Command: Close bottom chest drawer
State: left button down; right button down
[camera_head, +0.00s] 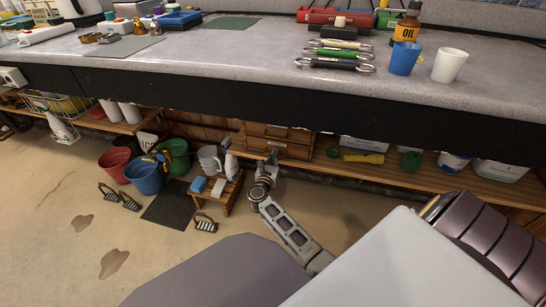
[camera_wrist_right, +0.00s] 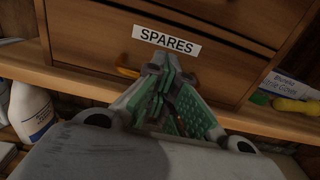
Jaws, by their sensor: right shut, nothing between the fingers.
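A small wooden chest of drawers (camera_head: 293,134) stands on the low shelf under the bench in the head view. In the right wrist view its lowest visible drawer front (camera_wrist_right: 215,72) carries a white SPARES label (camera_wrist_right: 166,40) and an orange-brown handle (camera_wrist_right: 128,72). I cannot tell exactly how far this drawer stands out. My right gripper (camera_head: 271,158) is low in front of the chest. My left gripper is not in view.
A small wooden stool (camera_head: 229,195) holding a sponge and bottle stands left of my right arm. Buckets (camera_head: 145,174) stand farther left. The shelf (camera_head: 335,163) holds a yellow item (camera_head: 364,158) and tubs to the right. The bench (camera_head: 230,55) overhangs the chest.

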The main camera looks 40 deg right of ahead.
jog(key=shift+c, duration=0.4)
grip_release()
jog(key=shift+r, duration=0.1)
jog(key=v, duration=0.7)
jog(key=shift+s+a, duration=0.15)
dwell(0.7)
